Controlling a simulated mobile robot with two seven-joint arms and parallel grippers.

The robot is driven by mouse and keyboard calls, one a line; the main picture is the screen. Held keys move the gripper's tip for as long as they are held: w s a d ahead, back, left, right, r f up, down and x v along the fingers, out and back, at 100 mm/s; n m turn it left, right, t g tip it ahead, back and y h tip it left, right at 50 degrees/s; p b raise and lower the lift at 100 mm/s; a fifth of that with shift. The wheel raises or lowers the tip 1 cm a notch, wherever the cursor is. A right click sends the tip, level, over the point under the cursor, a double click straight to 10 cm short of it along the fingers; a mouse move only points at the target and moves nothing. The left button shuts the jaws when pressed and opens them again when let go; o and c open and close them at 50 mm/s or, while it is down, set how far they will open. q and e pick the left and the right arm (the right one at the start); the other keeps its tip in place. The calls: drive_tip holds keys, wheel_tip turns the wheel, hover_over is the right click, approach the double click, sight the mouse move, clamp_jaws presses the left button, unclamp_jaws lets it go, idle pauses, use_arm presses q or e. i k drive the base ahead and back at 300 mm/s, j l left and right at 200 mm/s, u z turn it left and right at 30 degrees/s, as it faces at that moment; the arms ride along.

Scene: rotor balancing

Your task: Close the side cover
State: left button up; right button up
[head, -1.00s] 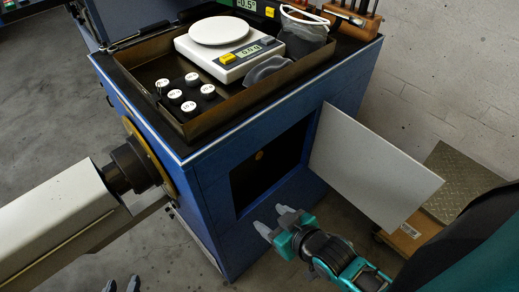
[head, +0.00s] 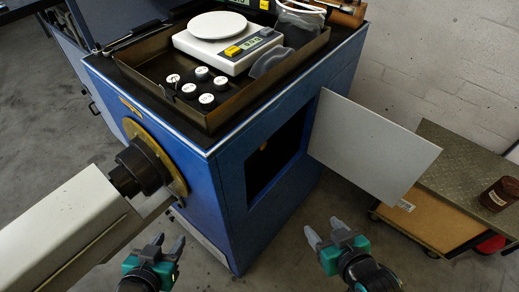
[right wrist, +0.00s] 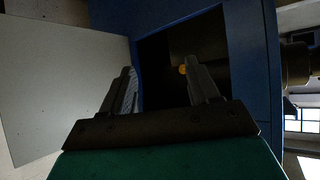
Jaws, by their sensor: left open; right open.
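The side cover (head: 372,143) is a flat light-grey panel standing open, swung out to the right of the dark opening (head: 277,155) in the blue cabinet (head: 228,185). In the right wrist view the cover (right wrist: 62,85) fills the left side and the opening (right wrist: 165,65) lies beyond the fingers. My right gripper (head: 333,232) is open and empty, in front of the cabinet and below the cover, apart from both. It also shows in the right wrist view (right wrist: 160,92). My left gripper (head: 168,246) is open and empty at the lower left, near the cabinet's front face.
A tray (head: 213,118) with a white scale (head: 228,45) and several weights is on the cabinet top. A grey beam (head: 65,225) with a dark spindle juts left from the cabinet. A low cart (head: 440,215) with a brown jar (head: 500,194) stands right. Floor between the grippers is clear.

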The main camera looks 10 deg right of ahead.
sight(381, 157)
drive_tip(key=i+l, duration=0.1)
drive_tip(key=l, duration=0.95)
drive_tip(key=l+u, duration=0.15)
drive_tip(key=l, duration=0.95)
drive_tip(key=i, duration=0.05)
